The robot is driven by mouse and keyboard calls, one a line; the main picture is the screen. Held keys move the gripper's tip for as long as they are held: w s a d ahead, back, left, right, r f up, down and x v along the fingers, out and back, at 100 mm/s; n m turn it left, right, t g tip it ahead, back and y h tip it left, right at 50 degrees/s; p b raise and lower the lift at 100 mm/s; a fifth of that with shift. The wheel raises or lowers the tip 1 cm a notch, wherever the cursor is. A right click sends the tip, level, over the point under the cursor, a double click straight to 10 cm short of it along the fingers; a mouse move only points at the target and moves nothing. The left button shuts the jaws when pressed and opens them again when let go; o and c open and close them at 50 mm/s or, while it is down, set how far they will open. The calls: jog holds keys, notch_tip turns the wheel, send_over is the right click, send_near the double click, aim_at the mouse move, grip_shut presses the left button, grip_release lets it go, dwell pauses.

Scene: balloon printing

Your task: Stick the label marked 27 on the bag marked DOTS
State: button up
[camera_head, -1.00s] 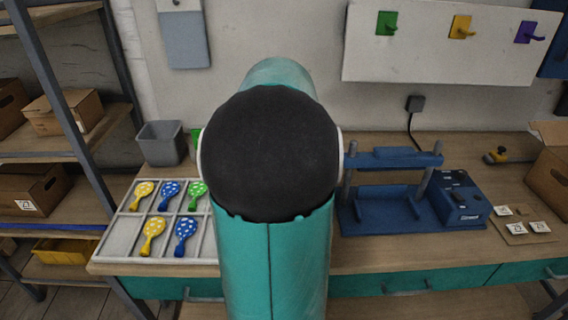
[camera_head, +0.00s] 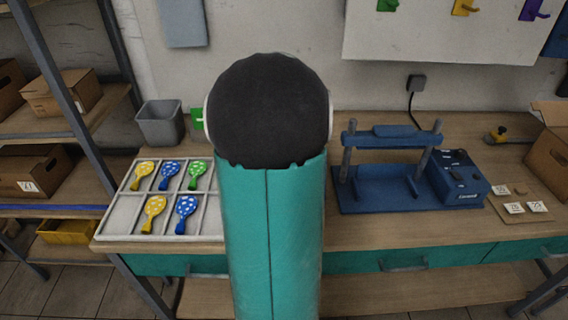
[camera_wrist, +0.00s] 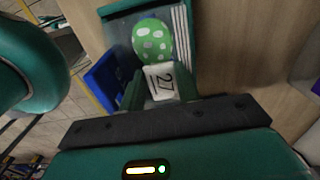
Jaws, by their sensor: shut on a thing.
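In the wrist view my gripper (camera_wrist: 159,88) is shut on a small white label (camera_wrist: 161,80) marked 27. The label is held upright between the two dark green fingers. I cannot tell whether this is part of the bag, as no DOTS lettering is readable. I cannot tell whether the label touches it. In the head view my own arm fills the middle and hides the gripper.
A blue bin (camera_wrist: 104,84) lies left of the balloon shape. On the bench, a divided tray (camera_head: 112,222) holds several spotted balloons, a grey bin (camera_head: 161,123) stands behind it, and a blue press (camera_head: 383,190) stands right. A card (camera_head: 535,192) with labels lies further right.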

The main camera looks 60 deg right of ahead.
jog(key=o, duration=1)
jog(key=shift+r, duration=3.95)
jog(key=shift+c, duration=0.4)
